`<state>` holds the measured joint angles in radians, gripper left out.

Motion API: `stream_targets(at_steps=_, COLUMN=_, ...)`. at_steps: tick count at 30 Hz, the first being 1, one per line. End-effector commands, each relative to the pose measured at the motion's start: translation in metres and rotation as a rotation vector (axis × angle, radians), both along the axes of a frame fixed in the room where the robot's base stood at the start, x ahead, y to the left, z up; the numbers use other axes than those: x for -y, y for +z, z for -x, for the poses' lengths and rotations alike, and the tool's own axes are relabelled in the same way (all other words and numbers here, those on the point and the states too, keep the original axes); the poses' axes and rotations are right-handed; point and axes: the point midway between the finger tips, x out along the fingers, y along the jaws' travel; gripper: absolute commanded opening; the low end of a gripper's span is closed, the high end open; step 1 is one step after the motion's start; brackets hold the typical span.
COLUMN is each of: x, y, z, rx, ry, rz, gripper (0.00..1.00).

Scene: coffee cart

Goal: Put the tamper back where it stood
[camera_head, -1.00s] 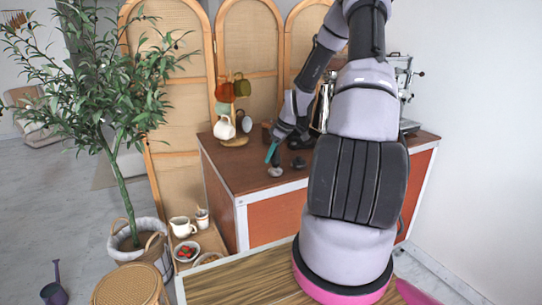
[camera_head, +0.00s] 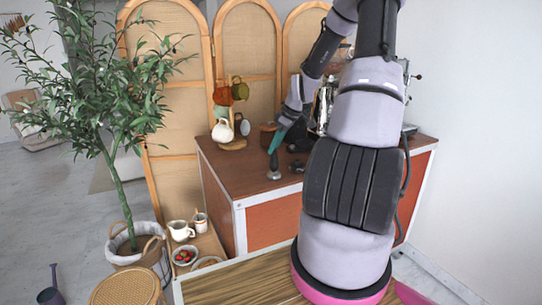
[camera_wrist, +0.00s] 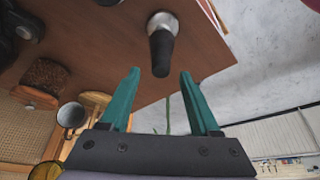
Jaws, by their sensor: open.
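My gripper, with teal fingers, is just above the tamper in the head view (camera_head: 275,143) and also shows in the wrist view (camera_wrist: 158,88). Its fingers are apart with nothing between them. The handle's end appears just beyond the fingertips, in line with the gap.
A small dark object (camera_head: 297,166) lies on the counter (camera_head: 240,174) right of the tamper. A mug tree with a white mug (camera_head: 222,131) stands at the back left. An espresso machine (camera_head: 321,108) is partly hidden behind my arm. The counter's front left is clear.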

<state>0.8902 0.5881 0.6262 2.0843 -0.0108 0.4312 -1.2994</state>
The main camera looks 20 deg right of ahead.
Motion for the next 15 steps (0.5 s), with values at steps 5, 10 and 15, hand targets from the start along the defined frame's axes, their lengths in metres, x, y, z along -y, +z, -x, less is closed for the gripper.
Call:
stream_targets(at_steps=5, x=0.011, y=0.032, z=0.010, rx=0.001, ry=-0.003, rz=0.001, gripper=0.63)
stream_targets(at_steps=10, x=0.014, y=0.047, z=0.015, rx=0.000, ry=-0.001, rz=0.001, gripper=0.63)
stream_targets(at_steps=15, x=0.000, y=0.066, z=0.024, rx=-0.027, ry=-0.039, rz=0.031, gripper=0.63)
